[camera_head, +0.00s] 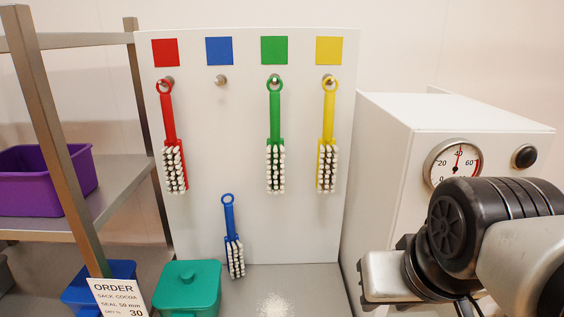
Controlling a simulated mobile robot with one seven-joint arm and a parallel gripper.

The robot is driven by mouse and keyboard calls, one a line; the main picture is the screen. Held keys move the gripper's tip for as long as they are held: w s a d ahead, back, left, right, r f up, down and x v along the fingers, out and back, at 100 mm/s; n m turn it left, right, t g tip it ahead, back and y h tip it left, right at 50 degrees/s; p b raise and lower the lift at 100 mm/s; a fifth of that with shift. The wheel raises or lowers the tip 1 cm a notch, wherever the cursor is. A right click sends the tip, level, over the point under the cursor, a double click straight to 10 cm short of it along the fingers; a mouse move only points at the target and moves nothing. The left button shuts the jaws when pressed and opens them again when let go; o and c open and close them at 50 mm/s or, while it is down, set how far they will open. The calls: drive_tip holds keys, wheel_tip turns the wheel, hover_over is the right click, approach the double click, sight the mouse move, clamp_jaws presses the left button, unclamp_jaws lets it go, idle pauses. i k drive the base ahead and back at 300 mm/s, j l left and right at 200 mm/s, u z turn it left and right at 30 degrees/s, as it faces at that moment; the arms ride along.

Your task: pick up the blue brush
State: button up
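The blue brush (233,237) stands nearly upright at the foot of the white board (305,220), leaning slightly, with its ring end up and white bristles facing out. Its lower end is near the grey surface. The peg (220,80) under the blue square (219,51) is empty. Red (171,140), green (275,140) and yellow (328,140) brushes hang from pegs under squares of their own colours. My arm shows at the lower right, well to the right of the blue brush. My gripper's fingers cannot be made out.
A green lidded box (187,289) stands just left of the blue brush. An order card (118,298) and a blue bin (98,285) are further left, beside a metal rack with a purple bin (45,180). A white cabinet with a gauge (453,163) is at right.

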sight(234, 247)
drive_tip(key=j+u, duration=0.1)
drive_tip(key=j, duration=1.95)
drive_tip(key=i, duration=0.05)
